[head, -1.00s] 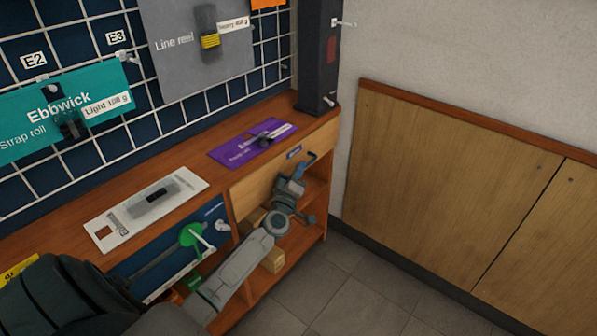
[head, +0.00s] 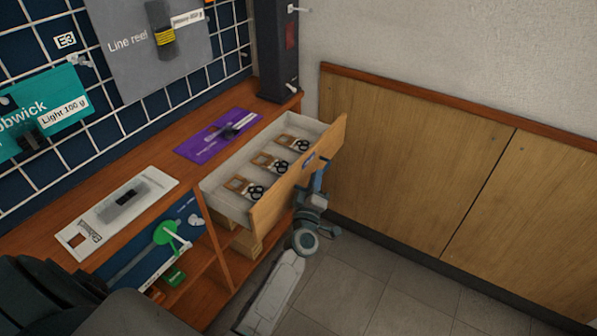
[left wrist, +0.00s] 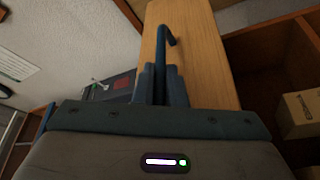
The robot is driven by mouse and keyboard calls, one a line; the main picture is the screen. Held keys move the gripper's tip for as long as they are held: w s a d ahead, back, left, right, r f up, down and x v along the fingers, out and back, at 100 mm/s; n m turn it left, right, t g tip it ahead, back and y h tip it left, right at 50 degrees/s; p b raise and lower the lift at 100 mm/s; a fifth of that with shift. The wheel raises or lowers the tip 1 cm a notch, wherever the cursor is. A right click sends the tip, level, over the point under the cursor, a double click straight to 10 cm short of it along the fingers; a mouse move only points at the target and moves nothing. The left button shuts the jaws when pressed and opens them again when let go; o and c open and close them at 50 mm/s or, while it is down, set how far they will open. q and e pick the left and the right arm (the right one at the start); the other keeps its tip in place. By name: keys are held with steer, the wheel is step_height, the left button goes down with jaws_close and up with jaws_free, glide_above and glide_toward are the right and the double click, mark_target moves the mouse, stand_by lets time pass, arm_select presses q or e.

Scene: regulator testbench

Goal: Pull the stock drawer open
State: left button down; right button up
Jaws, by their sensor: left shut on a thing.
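The stock drawer (head: 287,210) is pulled out from under the right end of the wooden counter. Its light wood front stands away from the cabinet, and its pale inside is in view. In it lie several brown packets with black ring-like parts (head: 255,192). My left gripper (head: 318,172) is at the outer face of the drawer front, shut on the drawer handle. In the left wrist view the dark handle (left wrist: 166,38) runs down between the two fingers (left wrist: 160,85) against the wood front (left wrist: 200,50). My right gripper is not in view.
A purple card (head: 217,135) and a white card (head: 117,213) lie on the counter (head: 185,178). Below are an open shelf with boxes (head: 245,243) and a blue panel with a green knob (head: 168,233). Grey floor (head: 360,270) is clear between drawer and wood-panelled wall (head: 410,165).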

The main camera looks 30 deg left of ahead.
arm_select(q)
steer(key=shift+s+d+f, duration=0.1)
steer(key=shift+d, duration=1.15)
steer(key=c, duration=1.5)
jaws_free()
steer(key=b+v, duration=0.2)
steer(key=v, duration=0.9)
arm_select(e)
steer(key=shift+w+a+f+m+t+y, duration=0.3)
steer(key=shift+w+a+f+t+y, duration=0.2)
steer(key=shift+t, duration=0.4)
